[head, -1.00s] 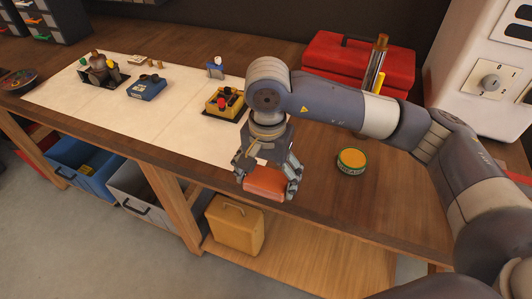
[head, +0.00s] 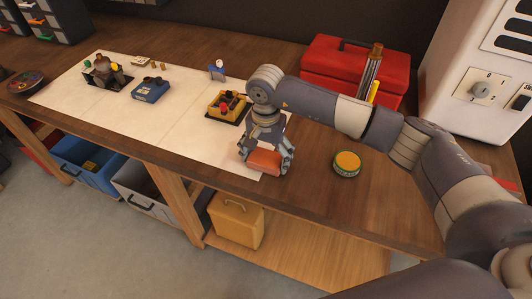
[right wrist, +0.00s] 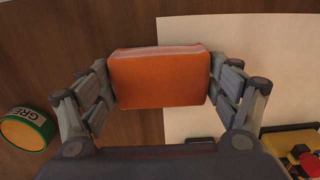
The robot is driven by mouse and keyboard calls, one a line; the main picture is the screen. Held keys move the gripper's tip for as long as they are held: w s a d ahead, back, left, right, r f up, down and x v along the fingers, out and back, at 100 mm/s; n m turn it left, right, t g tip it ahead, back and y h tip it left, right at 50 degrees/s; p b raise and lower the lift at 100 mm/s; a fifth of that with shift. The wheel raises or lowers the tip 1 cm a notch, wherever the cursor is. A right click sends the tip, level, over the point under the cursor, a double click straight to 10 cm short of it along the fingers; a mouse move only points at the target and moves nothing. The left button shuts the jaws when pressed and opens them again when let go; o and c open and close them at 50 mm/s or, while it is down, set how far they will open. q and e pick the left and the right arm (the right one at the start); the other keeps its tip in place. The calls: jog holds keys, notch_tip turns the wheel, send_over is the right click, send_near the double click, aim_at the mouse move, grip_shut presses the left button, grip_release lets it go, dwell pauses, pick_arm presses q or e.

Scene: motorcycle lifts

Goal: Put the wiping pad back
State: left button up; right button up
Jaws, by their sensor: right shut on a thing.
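The wiping pad (head: 265,162) is an orange-red block. My right gripper (head: 266,160) is shut on it, with a finger on each short side. The right wrist view shows the pad (right wrist: 160,79) between the two fingers of the gripper (right wrist: 162,85). The pad is over the right front edge of the pale mat (head: 190,132), partly over bare wood. I cannot tell whether the pad touches the surface. My left gripper is not in view.
A grease tin (head: 346,163) stands to the right of the pad. A yellow tray (head: 228,105) is just behind the gripper. A red toolbox (head: 352,66) stands at the back, with a blue box (head: 151,89) further left. Bare wood lies at the front right.

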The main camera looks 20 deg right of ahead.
aim_at(266, 157)
jog(key=shift+f+b, duration=0.4)
jog(key=shift+b, duration=0.05)
jog(key=o, duration=1)
jog(key=shift+r, duration=0.1)
jog(key=shift+c, duration=0.2)
jog(key=shift+r+p, duration=0.2)
jog(key=shift+p, duration=0.15)
notch_tip(266, 157, up, 12)
jog(key=b, duration=0.4)
